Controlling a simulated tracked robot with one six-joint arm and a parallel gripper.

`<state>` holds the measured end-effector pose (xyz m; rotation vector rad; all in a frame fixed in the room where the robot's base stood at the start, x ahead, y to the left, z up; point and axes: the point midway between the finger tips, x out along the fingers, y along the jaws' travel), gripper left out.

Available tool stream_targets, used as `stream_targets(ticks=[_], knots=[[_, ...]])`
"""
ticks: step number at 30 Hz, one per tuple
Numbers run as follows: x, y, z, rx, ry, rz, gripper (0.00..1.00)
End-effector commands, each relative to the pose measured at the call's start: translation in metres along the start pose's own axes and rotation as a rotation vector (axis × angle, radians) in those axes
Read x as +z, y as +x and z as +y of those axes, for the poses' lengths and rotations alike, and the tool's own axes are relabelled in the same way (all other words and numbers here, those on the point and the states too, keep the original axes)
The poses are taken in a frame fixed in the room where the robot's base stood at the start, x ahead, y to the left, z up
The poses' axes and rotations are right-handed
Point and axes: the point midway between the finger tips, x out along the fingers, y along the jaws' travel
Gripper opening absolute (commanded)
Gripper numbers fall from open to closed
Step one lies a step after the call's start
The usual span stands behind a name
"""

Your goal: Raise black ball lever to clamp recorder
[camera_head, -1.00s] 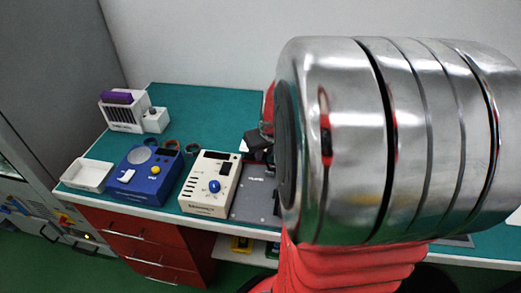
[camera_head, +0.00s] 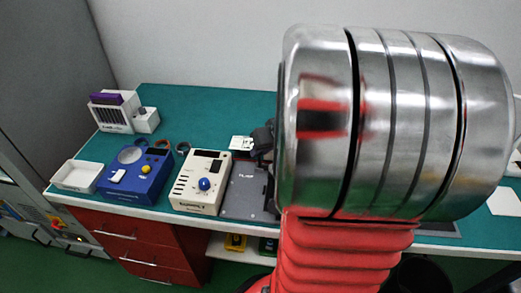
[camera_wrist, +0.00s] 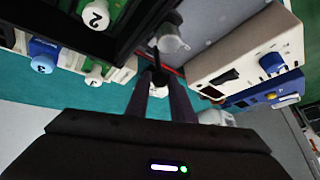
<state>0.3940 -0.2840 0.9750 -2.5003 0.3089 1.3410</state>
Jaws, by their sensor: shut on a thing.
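The black ball of the lever (camera_wrist: 160,79) shows between the fingertips of my gripper (camera_wrist: 161,76) in the wrist view. The fingers are shut on it. A thin dark rod runs from the ball toward the top of that view. In the head view, my silver arm hides most of the gripper and the lever. A dark grey plate (camera_head: 248,193) lies on the bench just left of my arm. I cannot tell for sure which thing is the recorder.
A cream box with a blue knob (camera_head: 201,184) and a blue box (camera_head: 134,175) stand to the left. A white tray (camera_head: 77,177) and a white rack (camera_head: 111,113) are further left. A black frame (camera_wrist: 120,38) and numbered knobs (camera_wrist: 96,15) are close in the wrist view.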

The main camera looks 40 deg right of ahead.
Motion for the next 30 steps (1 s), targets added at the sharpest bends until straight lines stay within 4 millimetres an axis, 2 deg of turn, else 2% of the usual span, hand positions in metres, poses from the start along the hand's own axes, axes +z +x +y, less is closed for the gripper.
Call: stream_targets(ticks=[1, 18, 19, 26, 30], knots=[[0.0074, 0.003, -0.0001, -0.017, 0.01, -0.007, 0.0], [0.0044, 0.0029, 0.0029, -0.055, 0.027, 0.032, 0.0], [0.0044, 0.0029, 0.003, -0.055, 0.027, 0.032, 0.23], [0.0019, 0.0017, 0.0041, -0.052, 0.027, 0.037, 0.39], [0.001, 0.0012, 0.0045, -0.05, 0.027, 0.039, 0.4]])
